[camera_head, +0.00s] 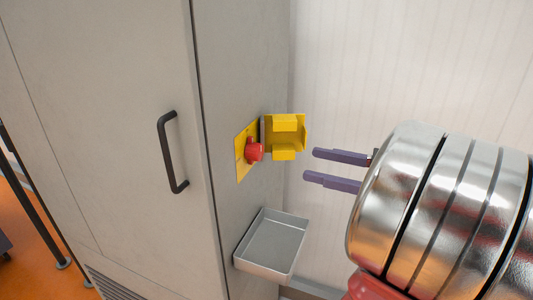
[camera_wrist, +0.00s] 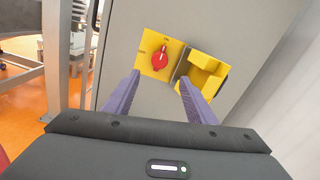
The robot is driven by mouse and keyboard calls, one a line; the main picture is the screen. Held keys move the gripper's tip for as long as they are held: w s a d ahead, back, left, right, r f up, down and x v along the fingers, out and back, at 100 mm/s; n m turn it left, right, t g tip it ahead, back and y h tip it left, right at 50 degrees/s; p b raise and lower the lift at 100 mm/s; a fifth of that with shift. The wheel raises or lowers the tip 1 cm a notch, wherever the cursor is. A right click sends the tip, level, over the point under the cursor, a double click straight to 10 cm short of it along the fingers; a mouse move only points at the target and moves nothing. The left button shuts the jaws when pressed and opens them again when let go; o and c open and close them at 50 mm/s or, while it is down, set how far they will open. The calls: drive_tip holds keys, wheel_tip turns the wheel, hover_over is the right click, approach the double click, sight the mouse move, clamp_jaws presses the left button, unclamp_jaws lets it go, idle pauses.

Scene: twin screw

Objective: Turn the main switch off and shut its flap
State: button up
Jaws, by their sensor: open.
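The main switch is a red rotary knob (camera_head: 254,150) on a yellow plate (camera_head: 241,165), mounted on the side of a grey cabinet. The yellow flap (camera_head: 286,134) stands open to the right of the knob. In the wrist view the red knob (camera_wrist: 160,60) points roughly along the plate's upper-lower line, and the flap (camera_wrist: 203,76) is swung open beside it. My gripper (camera_head: 309,164) is open and empty, to the right of the flap and apart from it. In the wrist view its two purple fingers (camera_wrist: 160,80) frame the knob and flap from below.
A grey metal tray (camera_head: 270,245) sticks out from the cabinet below the switch. A black door handle (camera_head: 172,152) is on the cabinet front (camera_head: 100,110). A pale ribbed wall (camera_head: 400,60) stands behind. The space between my fingers and the flap is clear.

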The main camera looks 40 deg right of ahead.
sight(261, 152)
drive_tip(key=shift+x, duration=6.7)
drive_tip(key=shift+c, duration=0.2)
drive_tip(key=c, duration=0.9)
drive_tip(key=shift+d, duration=0.2)
drive_tip(key=shift+c, duration=0.5)
drive_tip(key=shift+a, duration=0.1)
